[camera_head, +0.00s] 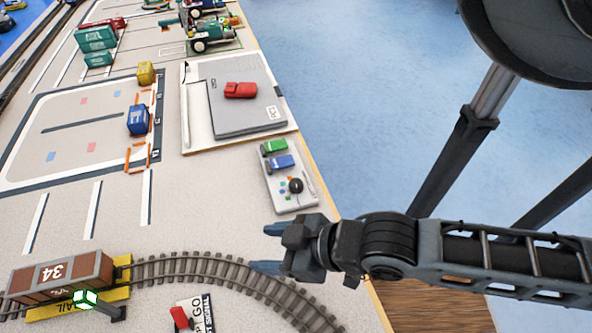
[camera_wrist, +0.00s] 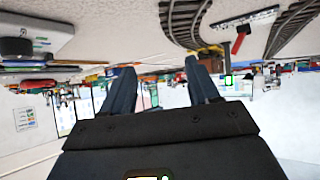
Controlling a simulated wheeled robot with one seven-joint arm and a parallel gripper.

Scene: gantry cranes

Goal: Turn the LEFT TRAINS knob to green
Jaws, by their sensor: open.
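I cannot read a LEFT TRAINS label in either view. A round black knob (camera_head: 295,185) stands on a small grey panel (camera_head: 295,205) at the table's right edge, beside small coloured squares. A red lever (camera_head: 180,318) stands by a white and black signal sign (camera_head: 205,315) at the bottom of the head view; the lever also shows in the wrist view (camera_wrist: 240,38). My gripper (camera_head: 268,248) is open and empty, pointing left over the table below the grey panel, apart from knob and lever. Its two fingers show in the wrist view (camera_wrist: 163,88).
A curved track (camera_head: 215,270) runs under and left of my gripper. A brown wagon (camera_head: 60,275) and a green-lit signal post (camera_head: 90,298) stand at lower left. Green (camera_head: 272,147) and blue (camera_head: 281,163) toy vehicles sit on the grey panel. Blue floor lies right.

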